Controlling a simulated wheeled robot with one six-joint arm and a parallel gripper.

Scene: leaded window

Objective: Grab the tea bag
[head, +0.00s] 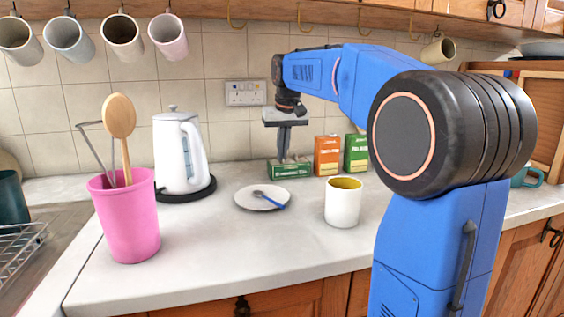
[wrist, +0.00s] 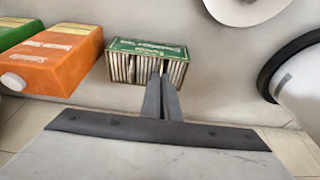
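The tea bags (wrist: 128,69) stand in a row in an open green box (wrist: 148,46) on the worktop. The green box also shows in the head view (head: 290,170), in front of the back wall. My gripper (head: 281,155) points down over this box in the head view. In the wrist view my gripper's fingertips (wrist: 161,75) are at the row of tea bags, right of its middle. The fingers are close together with only a narrow gap. I cannot tell whether a tea bag is between them.
An orange carton (head: 327,155) and a green carton (head: 356,153) stand right of the box. A plate (head: 250,203) with a spoon, a white cup (head: 342,207), a kettle (head: 178,158) and a pink utensil pot (head: 128,222) also stand on the worktop. Its front middle is clear.

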